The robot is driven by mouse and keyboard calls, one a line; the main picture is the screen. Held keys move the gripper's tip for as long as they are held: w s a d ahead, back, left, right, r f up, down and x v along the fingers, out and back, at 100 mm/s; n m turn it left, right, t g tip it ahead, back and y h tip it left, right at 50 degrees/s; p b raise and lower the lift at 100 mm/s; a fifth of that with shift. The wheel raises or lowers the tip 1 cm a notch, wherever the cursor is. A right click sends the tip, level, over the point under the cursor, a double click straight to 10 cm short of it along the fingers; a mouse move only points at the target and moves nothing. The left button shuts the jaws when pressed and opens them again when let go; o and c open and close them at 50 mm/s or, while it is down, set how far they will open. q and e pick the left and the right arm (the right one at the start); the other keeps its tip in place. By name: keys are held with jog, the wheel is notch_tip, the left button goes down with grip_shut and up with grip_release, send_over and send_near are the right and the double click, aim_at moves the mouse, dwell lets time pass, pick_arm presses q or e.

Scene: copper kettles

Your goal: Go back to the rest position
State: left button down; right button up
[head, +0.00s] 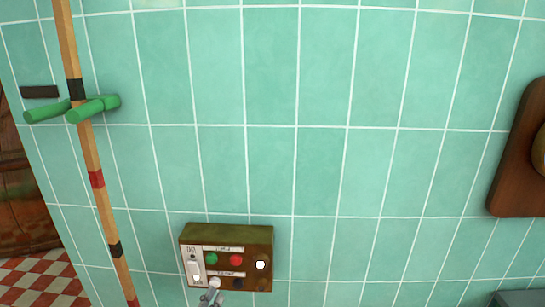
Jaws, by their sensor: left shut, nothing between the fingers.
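My left gripper (211,295) shows at the bottom edge of the head view, small and grey. It is shut and empty. Its tip overlaps the lower edge of a brass-coloured control box (228,232) on the wall; I cannot tell whether it touches the box. The box has a green button (212,258), a red button (236,258), a white button or lamp (260,265) and a pale switch (194,267) at its left. My right gripper is not in view.
A banded wooden pole (104,210) stands at the left, by green pegs (93,108) on the green tiled wall (330,80). A brown wooden board (513,165) hangs at the right edge. A grey surface (520,298) shows at the bottom right. The middle wall is bare.

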pick_arm(q)
jog(key=s+f+g+y+p, duration=0.2)
jog(key=s+f+g+y, duration=0.15)
jog(key=s+f, duration=0.4)
jog(key=s+a+f+g+y+p, duration=0.1)
jog(key=s+f+g, duration=0.1)
jog(key=s, duration=0.7)
jog(key=s+a+f+n+g+y+p, duration=0.1)
jog(key=s+a+f+g+p, duration=0.1)
jog(key=s, duration=0.8)
jog(key=s+a+f+n+g+y+p, duration=0.1)
jog(key=s+f+g, duration=0.3)
jog(key=s, duration=0.5)
jog(key=shift+s+a+p, duration=0.3)
jog(key=shift+s+a, duration=0.05)
jog(key=shift+a, duration=0.15)
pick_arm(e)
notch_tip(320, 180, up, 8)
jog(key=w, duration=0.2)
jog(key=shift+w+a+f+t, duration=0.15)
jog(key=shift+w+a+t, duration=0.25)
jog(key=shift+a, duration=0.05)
pick_arm(q)
jog(key=shift+f, duration=0.1)
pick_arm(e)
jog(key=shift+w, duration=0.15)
